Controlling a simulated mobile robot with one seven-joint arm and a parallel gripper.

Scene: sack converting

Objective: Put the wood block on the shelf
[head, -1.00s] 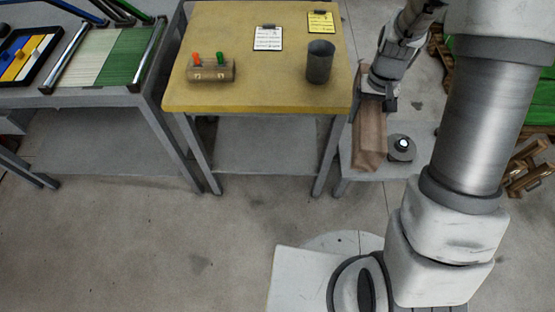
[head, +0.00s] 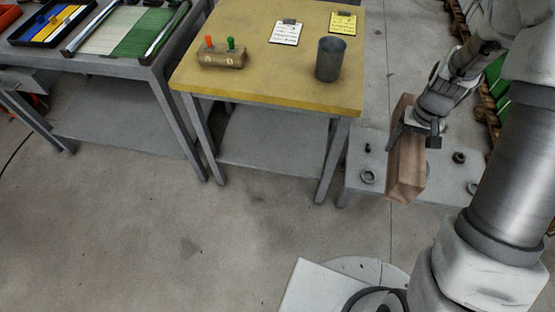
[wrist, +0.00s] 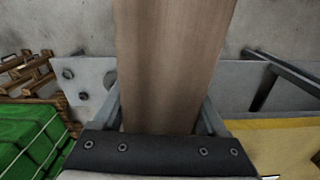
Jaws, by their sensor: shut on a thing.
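The brown wood block (head: 405,172) is held long and steeply tilted in my gripper (head: 412,135), to the right of the yellow-topped table. In the wrist view the block (wrist: 172,60) runs up from between the two fingers of my gripper (wrist: 166,118), which are shut on its sides. Its far end is out of that view. A grey lower shelf (head: 275,138) spans the legs under the yellow table, and another grey lower shelf (head: 120,118) is under the left table. I cannot tell which shelf is meant. Both look bare where visible.
The yellow table (head: 265,75) carries a dark cup (head: 330,60), a holder with coloured pegs (head: 222,58) and clipboards. A low grey bench (head: 350,160) with small rings lies behind and below the block. The floor in front of the tables is clear.

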